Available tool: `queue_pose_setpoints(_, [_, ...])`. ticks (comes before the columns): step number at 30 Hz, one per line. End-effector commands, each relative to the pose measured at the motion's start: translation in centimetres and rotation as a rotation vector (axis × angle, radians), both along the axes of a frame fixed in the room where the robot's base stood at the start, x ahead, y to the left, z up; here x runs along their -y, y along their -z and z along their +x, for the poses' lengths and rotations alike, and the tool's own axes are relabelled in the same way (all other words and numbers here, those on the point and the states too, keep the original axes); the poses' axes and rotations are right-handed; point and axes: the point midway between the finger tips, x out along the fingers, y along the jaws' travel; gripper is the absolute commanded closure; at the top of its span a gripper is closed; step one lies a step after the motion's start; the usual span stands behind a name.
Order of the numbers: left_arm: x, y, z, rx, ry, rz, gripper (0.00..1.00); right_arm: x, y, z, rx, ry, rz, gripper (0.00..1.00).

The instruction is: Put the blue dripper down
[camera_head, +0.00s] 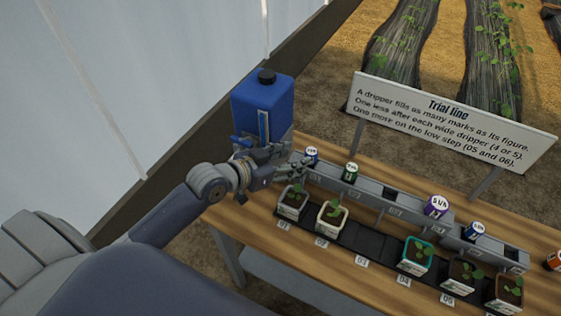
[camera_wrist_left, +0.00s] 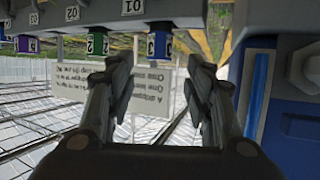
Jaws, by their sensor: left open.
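A small blue dripper (camera_head: 312,156) with a white label sits upright in the grey rail at the 01 end. It also shows upside down in the left wrist view (camera_wrist_left: 158,45), beyond the gap between my fingertips. My left gripper (camera_head: 295,170) is open, just left of this dripper. Its two fingers stand apart in the wrist view (camera_wrist_left: 158,75) with nothing held between them. A second blue dripper (camera_head: 474,230) sits further right in the rail. My right gripper is not in view.
A green dripper (camera_head: 350,172) and a purple dripper (camera_head: 437,206) stand along the rail; an orange one (camera_head: 553,260) is at the right edge. Potted seedlings (camera_head: 331,218) stand in front. A blue tank (camera_head: 263,103) is close behind my left gripper. A sign (camera_head: 450,125) stands behind the rail.

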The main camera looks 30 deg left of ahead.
Motion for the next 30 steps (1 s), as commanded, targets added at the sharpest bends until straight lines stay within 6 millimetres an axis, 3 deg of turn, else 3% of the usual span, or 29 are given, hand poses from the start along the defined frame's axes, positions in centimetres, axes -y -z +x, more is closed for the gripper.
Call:
queue_pose_setpoints(3, [-0.7, -0.6, -1.6, -0.002, 0.001, 0.001, 0.52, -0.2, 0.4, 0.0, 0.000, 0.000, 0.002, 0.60])
queue_pose_setpoints(9, [-1.3, -1.3, -3.0, -0.001, 0.001, -0.002, 0.52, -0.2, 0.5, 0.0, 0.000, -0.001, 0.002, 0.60])
queue_pose_setpoints(26, [-1.3, -1.5, -3.2, -0.001, 0.001, -0.002, 0.52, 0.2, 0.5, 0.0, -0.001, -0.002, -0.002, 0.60])
queue_pose_setpoints(30, [-1.0, -0.6, -3.8, -0.030, 0.000, 0.009, 0.52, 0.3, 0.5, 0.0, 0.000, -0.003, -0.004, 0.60])
